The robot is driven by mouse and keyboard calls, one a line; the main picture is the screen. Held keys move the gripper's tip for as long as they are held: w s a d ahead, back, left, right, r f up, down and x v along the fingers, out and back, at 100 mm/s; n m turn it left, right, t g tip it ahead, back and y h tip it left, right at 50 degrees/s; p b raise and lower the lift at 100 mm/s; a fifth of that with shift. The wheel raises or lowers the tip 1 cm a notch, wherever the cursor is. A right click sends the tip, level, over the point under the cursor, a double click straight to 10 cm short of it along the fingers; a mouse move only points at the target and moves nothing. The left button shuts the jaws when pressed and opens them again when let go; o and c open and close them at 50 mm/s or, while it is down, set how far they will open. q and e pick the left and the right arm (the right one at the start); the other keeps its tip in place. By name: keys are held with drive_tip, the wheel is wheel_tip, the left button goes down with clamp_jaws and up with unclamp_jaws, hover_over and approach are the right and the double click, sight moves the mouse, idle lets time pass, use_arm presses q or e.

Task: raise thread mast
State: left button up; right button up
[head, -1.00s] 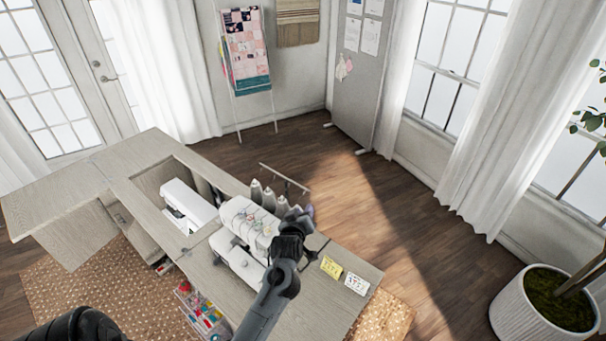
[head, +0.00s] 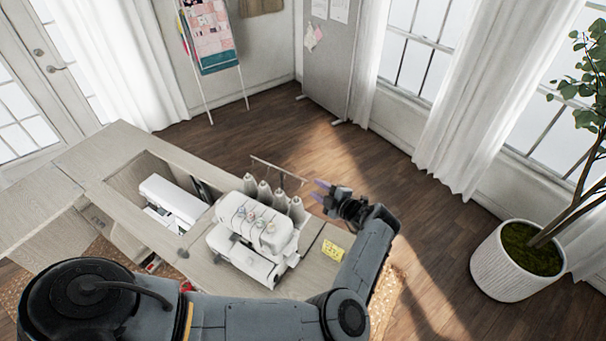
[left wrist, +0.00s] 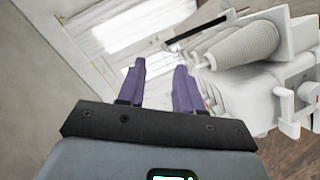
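The thread mast (head: 281,169) is a thin grey rod with a crossbar, standing behind the white overlock machine (head: 241,239) in the head view. Several grey thread cones (head: 265,193) stand between the machine and the crossbar. My left gripper (head: 317,190) is right of the cones and the mast's right end, with purple fingers pointing left. It is open and looks empty, apart from the mast. In the left wrist view its two fingers (left wrist: 160,80) are spread, and a large thread cone (left wrist: 245,48) lies to their right. My right gripper is out of view.
A white sewing machine (head: 172,202) sits in the cabinet opening at left. A yellow card (head: 333,250) lies on the cabinet top (head: 312,272), near my forearm. A potted plant (head: 517,262) stands at right. The floor behind the cabinet is clear.

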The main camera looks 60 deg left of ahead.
sight(300, 178)
use_arm(q)
drive_tip(key=shift+s+b+x, duration=0.2)
drive_tip(key=shift+b+x, duration=2.95)
drive_tip(key=shift+x, duration=2.25)
clamp_jaws()
